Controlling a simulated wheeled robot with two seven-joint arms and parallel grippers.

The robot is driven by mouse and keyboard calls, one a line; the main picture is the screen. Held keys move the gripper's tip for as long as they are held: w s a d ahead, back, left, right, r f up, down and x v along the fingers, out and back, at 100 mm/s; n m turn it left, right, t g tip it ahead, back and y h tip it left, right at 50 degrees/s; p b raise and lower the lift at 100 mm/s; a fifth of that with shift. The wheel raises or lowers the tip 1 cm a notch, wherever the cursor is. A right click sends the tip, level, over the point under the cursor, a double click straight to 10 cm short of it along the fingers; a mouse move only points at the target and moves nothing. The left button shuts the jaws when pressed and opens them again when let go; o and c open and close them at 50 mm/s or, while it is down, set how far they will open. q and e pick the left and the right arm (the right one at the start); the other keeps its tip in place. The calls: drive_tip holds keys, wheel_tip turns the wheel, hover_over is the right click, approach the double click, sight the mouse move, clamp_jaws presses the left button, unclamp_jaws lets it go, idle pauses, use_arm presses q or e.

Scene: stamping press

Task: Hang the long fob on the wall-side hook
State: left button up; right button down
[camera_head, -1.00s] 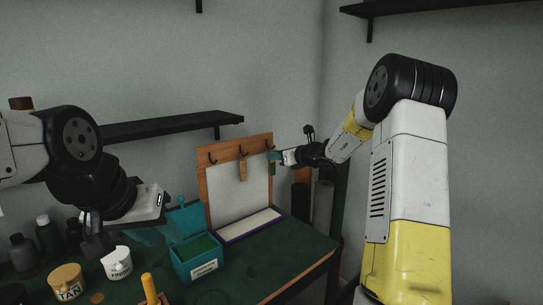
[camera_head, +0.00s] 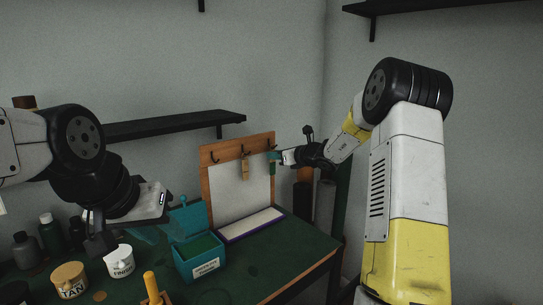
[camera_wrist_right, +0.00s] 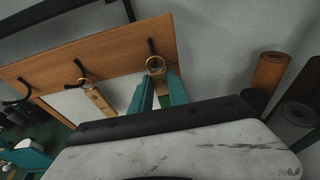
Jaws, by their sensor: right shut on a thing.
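The wooden hook board (camera_head: 205,185) stands at the back of the bench with three dark hooks. A tan fob (camera_head: 245,170) hangs from the middle hook (camera_wrist_right: 81,68). My right gripper (camera_head: 273,156) is at the right-hand hook (camera_wrist_right: 152,48), the one nearest the side wall. Its teal fingers (camera_wrist_right: 158,92) are shut on a fob, whose brass ring (camera_wrist_right: 155,65) is at that hook. A green strip (camera_head: 272,169) shows below the fingers. I cannot tell whether the ring is around the hook. My left gripper (camera_head: 145,232) is over the bench; its jaw opening is unclear.
A teal box (camera_head: 198,260) with its lid up stands before the board. White and tan pots (camera_head: 120,262) and dark bottles are at the left. Rolls (camera_wrist_right: 270,70) stand right of the board. A dark shelf (camera_head: 175,126) is on the wall behind.

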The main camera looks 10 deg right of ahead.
drive_tip(key=shift+w+a+f, duration=0.25)
drive_tip(key=shift+w+a, duration=0.05)
drive_tip(key=shift+w, duration=0.1)
drive_tip(key=shift+f, duration=0.3)
idle(0.5)
drive_tip(key=c, duration=1.2)
unclamp_jaws()
drive_tip(key=shift+s+d, duration=0.1)
drive_tip(key=v, duration=0.7)
drive_tip(key=shift+s+d+r, duration=0.15)
drive_tip(key=shift+s, duration=0.2)
